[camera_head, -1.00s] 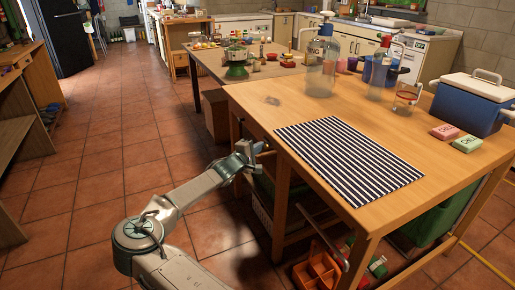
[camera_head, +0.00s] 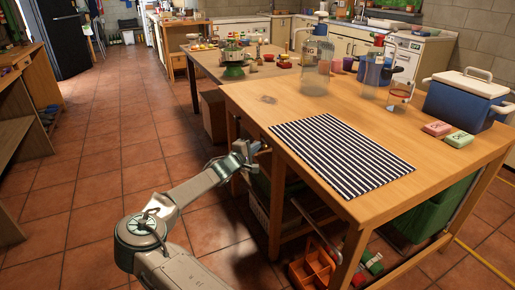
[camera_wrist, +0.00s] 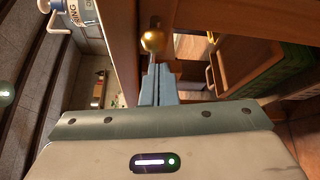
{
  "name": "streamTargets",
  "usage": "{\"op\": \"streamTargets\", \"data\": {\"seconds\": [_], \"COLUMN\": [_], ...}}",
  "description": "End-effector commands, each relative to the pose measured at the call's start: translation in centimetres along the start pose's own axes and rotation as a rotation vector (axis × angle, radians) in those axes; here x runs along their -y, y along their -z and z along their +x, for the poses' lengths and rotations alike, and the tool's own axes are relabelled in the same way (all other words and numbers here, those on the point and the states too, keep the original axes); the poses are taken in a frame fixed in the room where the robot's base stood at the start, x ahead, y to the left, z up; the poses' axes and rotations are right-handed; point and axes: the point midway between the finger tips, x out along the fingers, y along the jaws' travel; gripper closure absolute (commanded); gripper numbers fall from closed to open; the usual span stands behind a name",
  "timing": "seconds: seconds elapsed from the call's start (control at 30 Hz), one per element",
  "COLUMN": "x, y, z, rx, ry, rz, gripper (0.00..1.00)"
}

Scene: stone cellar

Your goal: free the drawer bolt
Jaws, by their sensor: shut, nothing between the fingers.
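A round brass knob (camera_wrist: 153,41) shows in the wrist view, on the wooden side of the table. I cannot tell whether it is the end of the drawer bolt; no other bolt part shows clearly. My gripper (camera_wrist: 155,72) is shut and empty, its fingertips pointing at the knob and just below it in the picture. I cannot tell whether they touch it. In the head view my gripper (camera_head: 252,149) is beside the left side of the wooden table (camera_head: 240,93), below its top edge. The knob is not clear there.
A striped mat (camera_head: 342,153) lies on the table. Glass jars (camera_head: 317,68), a blue cooler (camera_head: 463,100) and pink and green blocks (camera_head: 459,139) stand behind and right. An orange crate (camera_head: 312,270) is below. The tiled floor (camera_head: 95,180) at left is clear.

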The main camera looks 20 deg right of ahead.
Motion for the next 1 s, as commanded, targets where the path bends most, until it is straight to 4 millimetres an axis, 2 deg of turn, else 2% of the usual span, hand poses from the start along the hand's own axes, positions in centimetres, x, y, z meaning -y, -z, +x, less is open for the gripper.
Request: {"op": "streamTargets", "data": {"seconds": [0.1, 0.3, 0.6, 0.8, 1.0], "x": [0.0, 0.0, 0.0, 0.1, 0.1], "y": [1.7, 1.7, 1.5, 1.5, 1.5], "z": [0.3, -3.8, -8.5, -9.7, -9.7], "rx": [-0.005, -0.007, -0.003, -0.002, -0.002], "ry": [0.001, 0.0, 0.001, 0.001, 0.001], "rz": [0.002, -0.001, 0.0, -0.001, -0.001], "gripper": [1.0, 1.0, 1.0, 1.0, 1.0]}}
